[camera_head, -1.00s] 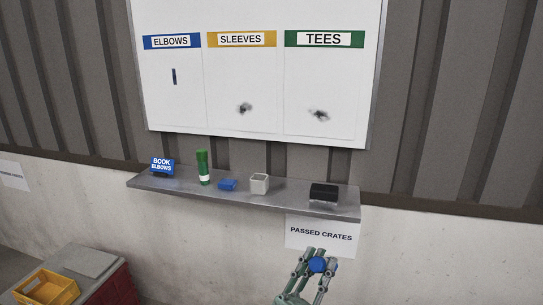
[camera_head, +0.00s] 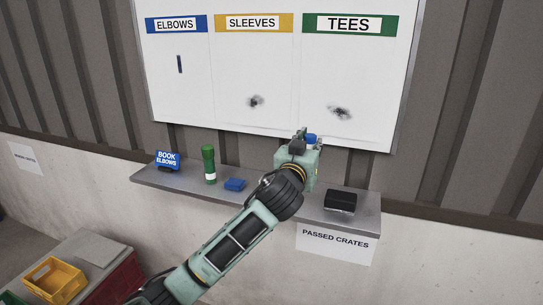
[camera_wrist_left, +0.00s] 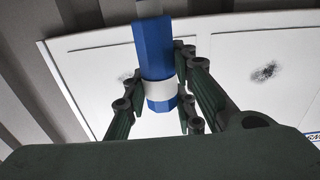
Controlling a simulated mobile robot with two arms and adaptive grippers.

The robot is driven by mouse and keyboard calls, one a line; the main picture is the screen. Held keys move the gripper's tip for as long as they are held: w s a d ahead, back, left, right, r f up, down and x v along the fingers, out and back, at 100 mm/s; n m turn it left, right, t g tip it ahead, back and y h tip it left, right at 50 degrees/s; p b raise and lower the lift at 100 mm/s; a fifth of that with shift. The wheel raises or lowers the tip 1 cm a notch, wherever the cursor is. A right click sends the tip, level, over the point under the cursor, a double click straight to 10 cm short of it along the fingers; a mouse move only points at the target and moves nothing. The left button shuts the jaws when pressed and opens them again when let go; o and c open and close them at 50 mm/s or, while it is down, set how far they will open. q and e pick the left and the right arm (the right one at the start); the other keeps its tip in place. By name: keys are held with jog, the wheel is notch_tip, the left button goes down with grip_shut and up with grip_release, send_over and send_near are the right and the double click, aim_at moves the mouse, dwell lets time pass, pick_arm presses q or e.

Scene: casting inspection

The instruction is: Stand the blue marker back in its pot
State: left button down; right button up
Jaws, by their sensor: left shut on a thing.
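The blue marker (camera_head: 311,139) shows in the head view as a small blue patch at the fingertips of my left gripper (camera_head: 304,138). In the left wrist view the marker (camera_wrist_left: 154,48) is a thick blue stick with a white band, between the fingers of the left gripper (camera_wrist_left: 160,80), which is shut on it. The gripper is over the right half of the shelf, in front of the board's lower edge. The pale square pot is hidden behind my left arm in the head view. My right gripper is not in view.
On the grey shelf (camera_head: 190,185) stand a blue sign (camera_head: 167,158), a green marker-like cylinder (camera_head: 209,165), a small blue block (camera_head: 235,184) and a black block (camera_head: 340,199). The whiteboard (camera_head: 230,70) is behind. A yellow crate (camera_head: 52,282) is at lower left.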

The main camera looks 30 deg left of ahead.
pick_arm(q)
jog(key=shift+a+r+y, duration=0.25)
jog(key=shift+a+y, duration=0.05)
jog(key=shift+a, duration=0.05)
jog(key=shift+s, duration=0.15)
jog(key=a+f+p, duration=0.1)
jog(key=a+f, duration=0.2)
jog(key=a, duration=0.1)
jog(key=a+f+p, duration=0.1)
jog(key=a+f, duration=0.2)
jog(key=a+f+p, duration=0.1)
jog(key=a+f, duration=0.3)
jog(key=shift+s+a+f, duration=0.1)
jog(key=shift+s+a, duration=0.05)
jog(key=shift+a, duration=0.15)
jog(key=shift+f, duration=0.2)
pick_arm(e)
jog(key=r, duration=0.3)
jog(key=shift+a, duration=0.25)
pick_arm(q)
jog(key=c, duration=1.5)
grip_release()
jog(key=shift+f, duration=0.15)
jog(key=shift+o, duration=0.2)
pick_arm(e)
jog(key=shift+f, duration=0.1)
